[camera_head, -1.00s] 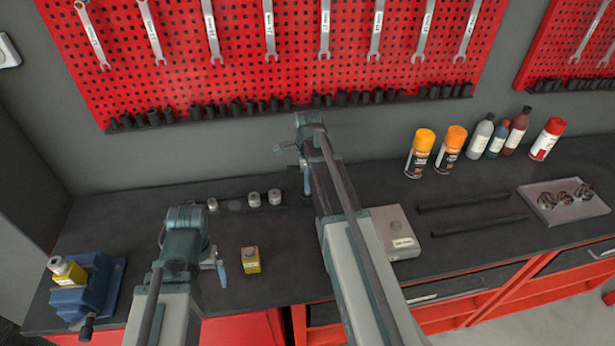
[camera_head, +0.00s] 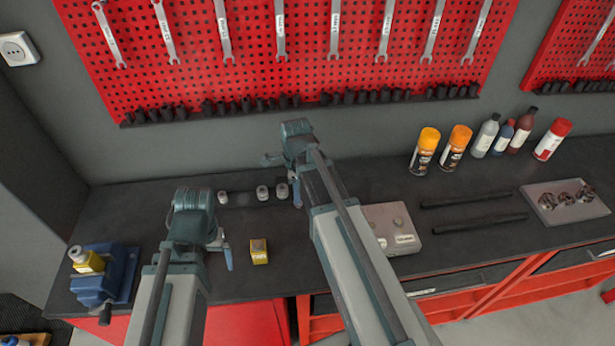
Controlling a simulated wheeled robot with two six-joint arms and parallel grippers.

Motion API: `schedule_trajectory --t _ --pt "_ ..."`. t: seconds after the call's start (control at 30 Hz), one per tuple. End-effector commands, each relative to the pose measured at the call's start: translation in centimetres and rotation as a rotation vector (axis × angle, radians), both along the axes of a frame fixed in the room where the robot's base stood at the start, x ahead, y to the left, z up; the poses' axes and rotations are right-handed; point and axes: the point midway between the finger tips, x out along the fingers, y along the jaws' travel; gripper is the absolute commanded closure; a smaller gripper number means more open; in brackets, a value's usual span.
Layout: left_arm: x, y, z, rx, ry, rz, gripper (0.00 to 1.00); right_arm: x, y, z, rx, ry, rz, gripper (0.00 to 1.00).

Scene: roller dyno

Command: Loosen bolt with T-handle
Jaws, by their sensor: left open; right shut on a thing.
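A yellow block with a grey round top (camera_head: 88,262) sits in the blue vise (camera_head: 122,284) at the bench's left end. A second yellow block (camera_head: 259,252) stands on the bench near the front. My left gripper (camera_head: 226,250) is open, just left of that second block and apart from it. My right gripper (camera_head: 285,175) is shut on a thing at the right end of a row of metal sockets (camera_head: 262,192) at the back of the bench. My own arm and gripper hide what it holds, so I cannot make it out. No T-handle shows clearly.
A grey box (camera_head: 372,214) lies right of my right arm. Two dark bars (camera_head: 465,200) and a tray of metal parts (camera_head: 565,202) lie further right. Spray cans (camera_head: 425,150) and bottles stand along the back. The bench between vise and sockets is mostly clear.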

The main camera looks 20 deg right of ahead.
Motion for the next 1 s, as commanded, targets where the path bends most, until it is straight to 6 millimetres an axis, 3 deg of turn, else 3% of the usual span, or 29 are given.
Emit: schedule_trajectory --t 0.03,0.2,0.6,1.0 --pt "0.0 0.0 0.2 0.0 0.0 0.0 0.0 -1.0 0.9 0.2 0.0 0.0 0.004 1.0" --pt "0.0 0.0 0.4 0.0 0.0 0.0 0.0 -2.4 2.6 0.4 0.0 0.0 0.003 1.0" --pt "0.0 0.0 0.7 0.0 0.0 0.0 0.0 -3.1 3.6 0.7 0.0 0.0 0.0 1.0" --pt "0.0 0.0 4.9 -0.001 0.0 0.007 0.0 -3.1 3.6 5.0 0.0 0.0 0.0 1.0"
